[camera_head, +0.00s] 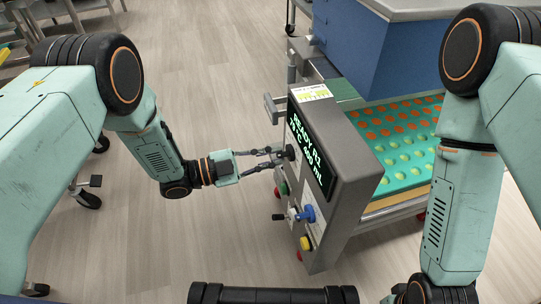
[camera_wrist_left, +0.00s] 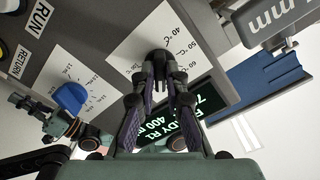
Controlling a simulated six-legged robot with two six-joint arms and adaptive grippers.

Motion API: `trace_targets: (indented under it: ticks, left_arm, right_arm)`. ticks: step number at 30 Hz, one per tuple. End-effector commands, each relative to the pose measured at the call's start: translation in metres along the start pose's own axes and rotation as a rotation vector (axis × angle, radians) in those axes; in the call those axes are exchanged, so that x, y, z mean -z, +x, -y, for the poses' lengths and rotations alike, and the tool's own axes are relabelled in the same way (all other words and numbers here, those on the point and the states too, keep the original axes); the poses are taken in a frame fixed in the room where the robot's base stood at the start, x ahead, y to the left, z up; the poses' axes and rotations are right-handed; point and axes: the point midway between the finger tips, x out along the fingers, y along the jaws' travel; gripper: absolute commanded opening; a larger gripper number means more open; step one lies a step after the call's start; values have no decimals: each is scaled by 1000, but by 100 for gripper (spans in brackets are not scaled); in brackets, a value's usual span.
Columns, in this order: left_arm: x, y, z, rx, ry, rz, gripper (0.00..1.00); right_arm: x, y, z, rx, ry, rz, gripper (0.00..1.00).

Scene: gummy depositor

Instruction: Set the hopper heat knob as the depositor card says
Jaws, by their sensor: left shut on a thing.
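The depositor's grey control panel (camera_head: 345,190) stands right of centre in the head view. My left gripper (camera_head: 286,153) reaches its left face and is shut on the black heat knob (camera_wrist_left: 158,60). In the left wrist view the knob sits between the fingertips, over a white dial plate (camera_wrist_left: 125,52) marked 40, 50 and 60 °C. The fingers hide part of the dial and the knob's pointer. The dark display (camera_head: 311,150) shows READY in green; its other lines are partly unclear. The depositor card may be the white and yellow label (camera_head: 311,92) on top, too small to read.
Below the heat knob are a blue knob (camera_head: 308,214), a yellow button (camera_head: 306,243) and a red button (camera_head: 299,256). The blue knob has its own scale. A teal tray (camera_head: 405,175) of orange and yellow-green gummies lies right of the panel.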

Motion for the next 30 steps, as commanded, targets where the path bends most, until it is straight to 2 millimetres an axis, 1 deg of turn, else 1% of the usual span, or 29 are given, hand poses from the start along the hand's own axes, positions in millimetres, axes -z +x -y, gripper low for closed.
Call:
trace_targets:
  ticks: [13, 14, 21, 30]
  left_arm:
    - [0, 0, 0, 1, 9, -1, 0]
    - [0, 0, 0, 1, 9, -1, 14]
    - [0, 0, 0, 1, 8, -1, 34]
    - [0, -1, 0, 0, 8, 0, 35]
  right_arm:
    - [0, 0, 0, 0, 0, 0, 0]
    - [0, 0, 0, 0, 0, 0, 0]
    - [0, 0, 0, 0, 0, 0, 0]
    - [0, 0, 0, 0, 0, 0, 0]
